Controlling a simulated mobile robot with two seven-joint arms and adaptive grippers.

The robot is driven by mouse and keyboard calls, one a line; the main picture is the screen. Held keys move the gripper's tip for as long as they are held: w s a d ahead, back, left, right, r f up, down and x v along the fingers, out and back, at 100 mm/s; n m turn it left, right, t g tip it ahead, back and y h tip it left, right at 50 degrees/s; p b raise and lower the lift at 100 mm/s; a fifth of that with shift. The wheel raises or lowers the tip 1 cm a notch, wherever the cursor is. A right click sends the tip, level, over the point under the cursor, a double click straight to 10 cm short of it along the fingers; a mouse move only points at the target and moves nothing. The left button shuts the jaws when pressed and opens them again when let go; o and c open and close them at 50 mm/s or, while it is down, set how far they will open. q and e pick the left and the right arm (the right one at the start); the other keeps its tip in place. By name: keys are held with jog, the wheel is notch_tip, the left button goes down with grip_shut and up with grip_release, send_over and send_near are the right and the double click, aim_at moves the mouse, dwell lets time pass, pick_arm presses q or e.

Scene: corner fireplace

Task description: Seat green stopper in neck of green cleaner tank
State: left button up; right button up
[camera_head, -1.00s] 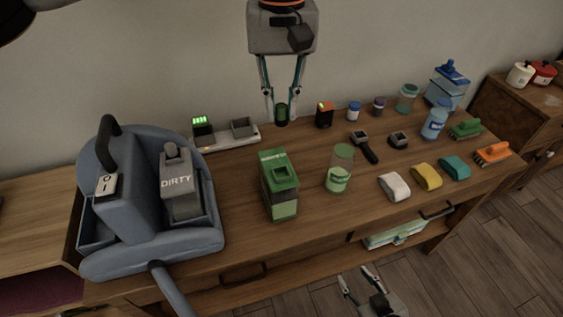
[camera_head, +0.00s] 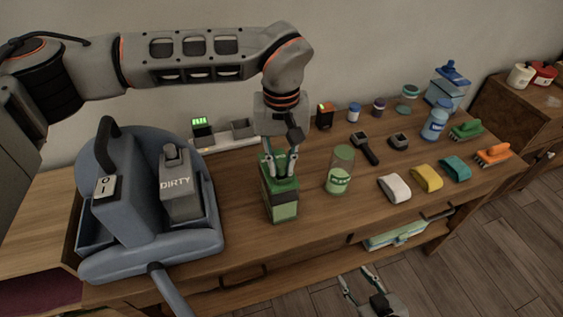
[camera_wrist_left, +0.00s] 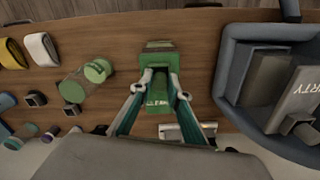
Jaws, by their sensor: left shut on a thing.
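The green cleaner tank (camera_head: 284,208) stands upright on the wooden workbench, right of the grey-blue machine. My left gripper (camera_head: 281,174) points down at the tank's top, its fingers closed around the green stopper (camera_wrist_left: 163,84). In the left wrist view, the fingertips (camera_wrist_left: 165,86) are over the neck area of the tank (camera_wrist_left: 158,48). The stopper is dark and mostly hidden between the fingers; I cannot tell whether it is inside the neck or just above it. My right gripper (camera_head: 356,276) is open and empty, low in front of the bench.
The machine (camera_head: 130,215) with its "DIRTY" tank (camera_head: 178,190) stands left. Sponges, brushes and bottles fill the bench's right side. A charger with green lights (camera_head: 201,130) is behind.

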aim_at(282, 166)
pick_arm(q)
jog(key=shift+f, duration=0.15)
jog(key=o, duration=0.8)
notch_tip(282, 166, up, 12)
jog(key=shift+r, duration=0.15)
jog(key=shift+s, duration=0.15)
dwell(0.5)
